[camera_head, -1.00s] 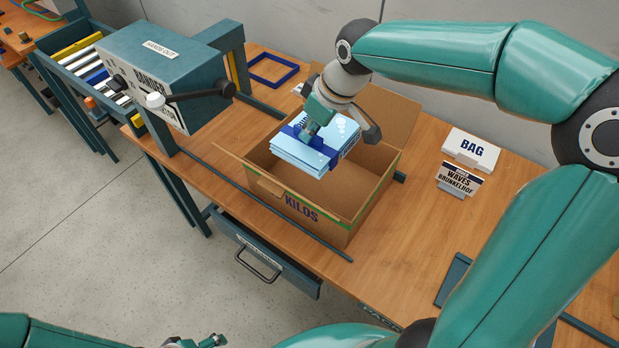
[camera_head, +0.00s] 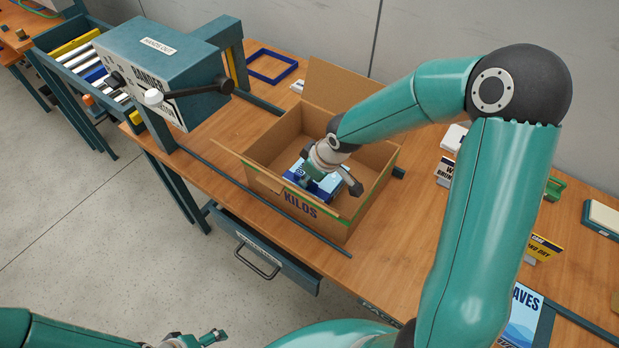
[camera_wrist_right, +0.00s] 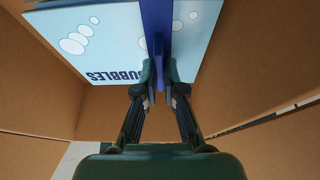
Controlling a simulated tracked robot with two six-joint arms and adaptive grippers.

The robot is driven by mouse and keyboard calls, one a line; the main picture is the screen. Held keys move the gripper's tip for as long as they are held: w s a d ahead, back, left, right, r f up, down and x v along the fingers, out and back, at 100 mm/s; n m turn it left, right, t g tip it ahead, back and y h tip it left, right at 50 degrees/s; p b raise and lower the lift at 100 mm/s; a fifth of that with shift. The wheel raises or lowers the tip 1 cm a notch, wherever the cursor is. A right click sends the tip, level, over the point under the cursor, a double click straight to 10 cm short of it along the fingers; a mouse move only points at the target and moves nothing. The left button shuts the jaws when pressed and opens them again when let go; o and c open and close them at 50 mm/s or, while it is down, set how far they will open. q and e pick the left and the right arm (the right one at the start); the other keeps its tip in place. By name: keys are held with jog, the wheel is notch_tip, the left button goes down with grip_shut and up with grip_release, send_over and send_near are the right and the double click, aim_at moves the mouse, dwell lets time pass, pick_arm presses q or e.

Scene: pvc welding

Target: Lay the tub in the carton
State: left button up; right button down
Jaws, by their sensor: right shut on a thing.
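The tub shows as a light blue, bubble-printed block (camera_head: 328,187) with a dark blue band. It is inside the open carton (camera_head: 334,226), marked KILOS, and mostly hidden by my arm and the front wall. My right gripper (camera_head: 312,181) reaches down into the carton and is shut on the band. In the right wrist view the block (camera_wrist_right: 90,48) shows the word BUBBLES, and the fingers (camera_wrist_right: 160,88) pinch the band. Brown carton walls (camera_wrist_right: 270,65) surround it. I cannot tell whether it touches the carton floor. My left gripper (camera_head: 205,339) is at the bottom edge, partly cut off.
A teal bander machine (camera_head: 165,75) stands left of the carton, with a roller conveyor (camera_head: 85,68) beyond. A dark blue frame (camera_head: 271,66) lies behind. Signs and a yellow-black card (camera_head: 543,248) are at the right. The carton's flaps stick outward.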

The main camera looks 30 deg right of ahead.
jog(key=shift+f, duration=0.35)
jog(key=c, duration=1.7)
grip_release()
jog(key=shift+c, duration=0.2)
jog(key=o, duration=0.5)
jog(key=shift+c, duration=0.2)
jog(key=shift+r, duration=0.1)
jog(key=v, duration=1.2)
